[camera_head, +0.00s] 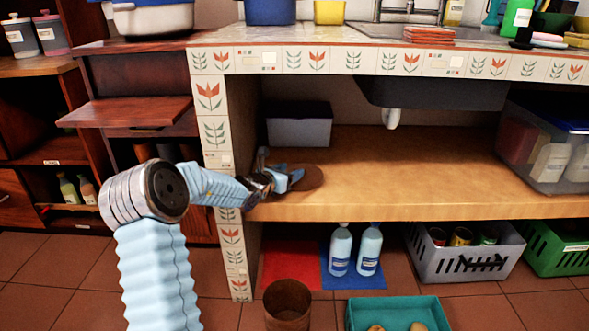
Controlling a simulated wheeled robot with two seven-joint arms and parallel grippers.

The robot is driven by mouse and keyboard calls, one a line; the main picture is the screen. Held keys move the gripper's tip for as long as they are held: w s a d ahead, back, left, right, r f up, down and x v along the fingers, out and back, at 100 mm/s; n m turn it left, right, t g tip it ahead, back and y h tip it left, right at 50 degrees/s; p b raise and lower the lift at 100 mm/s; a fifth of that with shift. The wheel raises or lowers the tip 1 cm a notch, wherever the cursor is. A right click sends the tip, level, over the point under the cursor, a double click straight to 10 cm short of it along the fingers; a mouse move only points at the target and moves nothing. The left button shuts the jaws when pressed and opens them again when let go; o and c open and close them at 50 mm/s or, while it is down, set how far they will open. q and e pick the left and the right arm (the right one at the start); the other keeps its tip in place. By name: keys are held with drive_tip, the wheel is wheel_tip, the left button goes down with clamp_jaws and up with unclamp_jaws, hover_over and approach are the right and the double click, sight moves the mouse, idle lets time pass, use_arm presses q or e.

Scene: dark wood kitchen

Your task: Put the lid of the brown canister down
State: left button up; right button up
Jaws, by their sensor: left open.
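The brown lid (312,178) is a round disc at the left end of the wooden shelf under the counter. It looks to lie flat on the shelf, partly hidden by my left gripper (287,181). That gripper reaches in from the left past the tiled post, its jaws open at the lid's left side; whether a finger touches the lid I cannot tell. The brown canister (288,302) stands on the floor below, open at the top. My right gripper is out of view.
The tiled post (217,125) is close to my left arm. A grey box (299,128) stands behind the lid, and a clear bin (545,160) at the right. The middle of the shelf (430,175) is clear. A teal tray (397,312) sits on the floor.

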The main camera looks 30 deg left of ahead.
use_arm(q)
drive_tip(key=shift+s+r, duration=0.2)
drive_tip(key=shift+s, duration=0.8)
drive_tip(key=shift+s+r, duration=0.2)
drive_tip(key=shift+s, duration=0.75)
